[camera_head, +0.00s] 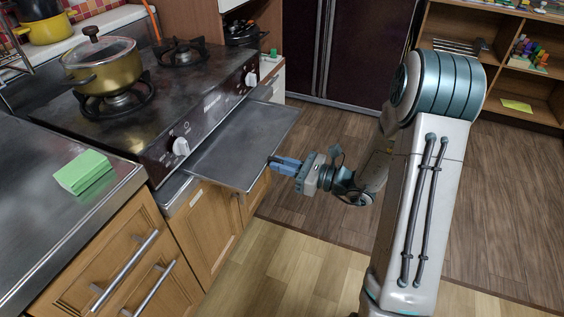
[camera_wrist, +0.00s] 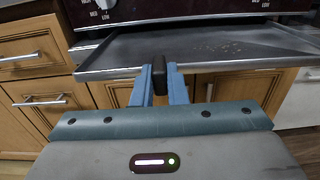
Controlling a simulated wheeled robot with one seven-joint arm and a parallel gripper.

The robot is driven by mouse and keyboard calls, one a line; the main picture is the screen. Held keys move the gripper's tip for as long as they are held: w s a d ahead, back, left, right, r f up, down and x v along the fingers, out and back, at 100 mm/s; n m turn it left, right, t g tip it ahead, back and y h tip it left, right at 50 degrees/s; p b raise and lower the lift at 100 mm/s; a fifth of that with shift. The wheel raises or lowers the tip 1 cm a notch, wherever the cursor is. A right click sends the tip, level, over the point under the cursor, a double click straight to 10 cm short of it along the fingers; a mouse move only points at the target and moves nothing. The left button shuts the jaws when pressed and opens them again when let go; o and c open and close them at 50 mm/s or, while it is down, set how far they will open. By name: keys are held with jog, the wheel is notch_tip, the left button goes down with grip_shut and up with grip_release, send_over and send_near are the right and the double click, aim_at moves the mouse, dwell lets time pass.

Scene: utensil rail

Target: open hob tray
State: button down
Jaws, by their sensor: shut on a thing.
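The hob tray (camera_head: 240,142) is a flat dark metal sheet pulled out from under the hob's front panel. It sticks out over the wooden cabinet doors. My gripper (camera_head: 274,163) is at the tray's front edge, with its blue fingers shut on the tray's dark handle (camera_wrist: 175,76). In the wrist view the tray (camera_wrist: 200,48) spans the picture beyond the fingers, and my gripper (camera_wrist: 161,85) holds the handle at the middle of its front edge. The back of the tray under the hob is hidden.
The hob (camera_head: 178,105) carries a yellow pot with a glass lid (camera_head: 107,68). A green sponge (camera_head: 83,171) lies on the metal counter at the left. Cabinet doors (camera_head: 205,232) are below. The wooden floor (camera_head: 310,245) in front is clear around my arm.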

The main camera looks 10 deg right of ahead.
jog(key=c, duration=1.4)
grip_release()
jog(key=shift+c, duration=0.2)
jog(key=p+v, duration=0.1)
jog(key=v, duration=1.2)
jog(key=shift+s+d+p, duration=0.2)
jog(key=shift+d+p, duration=0.1)
jog(key=shift+p, duration=0.05)
jog(key=shift+r, duration=0.1)
